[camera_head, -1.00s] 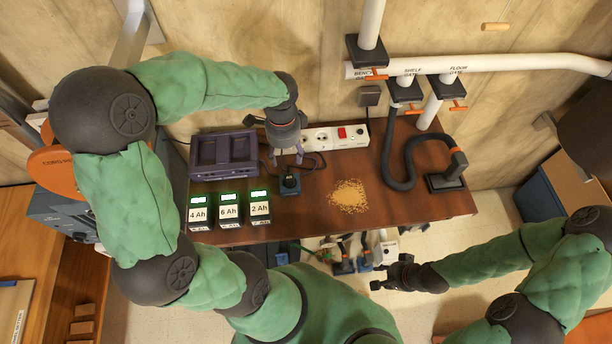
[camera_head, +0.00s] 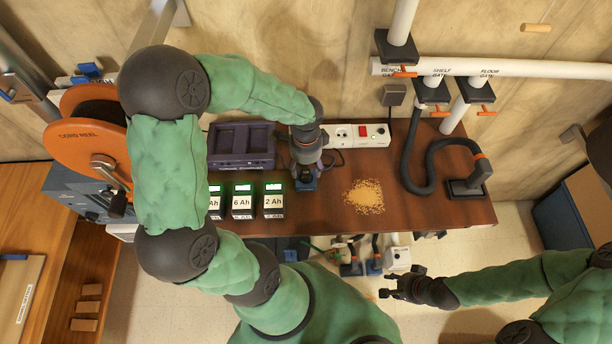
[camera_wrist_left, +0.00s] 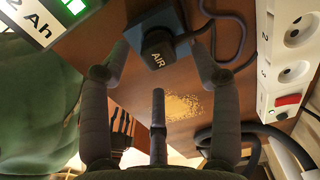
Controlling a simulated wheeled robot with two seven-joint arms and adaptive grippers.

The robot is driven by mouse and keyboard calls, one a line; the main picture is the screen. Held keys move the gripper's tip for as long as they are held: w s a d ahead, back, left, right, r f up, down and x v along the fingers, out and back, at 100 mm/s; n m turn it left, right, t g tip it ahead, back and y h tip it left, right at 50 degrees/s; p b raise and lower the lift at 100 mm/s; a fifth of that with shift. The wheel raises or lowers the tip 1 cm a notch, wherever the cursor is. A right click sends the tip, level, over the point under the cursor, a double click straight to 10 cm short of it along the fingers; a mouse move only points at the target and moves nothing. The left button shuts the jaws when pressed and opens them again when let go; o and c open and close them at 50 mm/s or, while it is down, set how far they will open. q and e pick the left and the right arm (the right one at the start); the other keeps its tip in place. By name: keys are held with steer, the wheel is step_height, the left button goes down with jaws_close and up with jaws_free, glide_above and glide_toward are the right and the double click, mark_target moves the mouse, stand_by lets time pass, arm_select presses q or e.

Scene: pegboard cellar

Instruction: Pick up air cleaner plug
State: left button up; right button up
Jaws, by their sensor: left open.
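The air cleaner plug (camera_wrist_left: 158,48) is a dark block marked "AIR". It sits in a blue-grey holder on the brown bench, and in the head view the holder (camera_head: 306,183) shows just below my left gripper (camera_head: 306,170). In the left wrist view my left gripper (camera_wrist_left: 158,68) is open, with its fingers spread on both sides of the plug and one finger in front. I cannot tell whether any finger touches it. A dark cord loops behind the plug. My right gripper (camera_head: 397,283) is empty, with fingers apart, in front of the bench.
A purple charger (camera_head: 240,146) and battery packs (camera_head: 243,201) stand left of the plug. A white power strip (camera_head: 358,134) lies behind it. A pile of yellow grains (camera_head: 364,196) and a black hose (camera_head: 430,165) are to the right.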

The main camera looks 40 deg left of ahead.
arm_select(q)
step_height(320, 180, down, 2)
steer(key=shift+f, duration=0.15)
jaws_close()
stand_by(0.3)
steer(key=shift+r, duration=0.45)
step_height(320, 180, up, 2)
steer(key=shift+r+p, duration=0.2)
steer(key=shift+p, duration=0.15)
steer(key=s+d+r+p, duration=0.2)
steer(key=s+d+r, duration=0.5)
steer(key=d+r, duration=0.3)
steer(key=shift+s+d, duration=0.2)
steer(key=shift+d, duration=0.75)
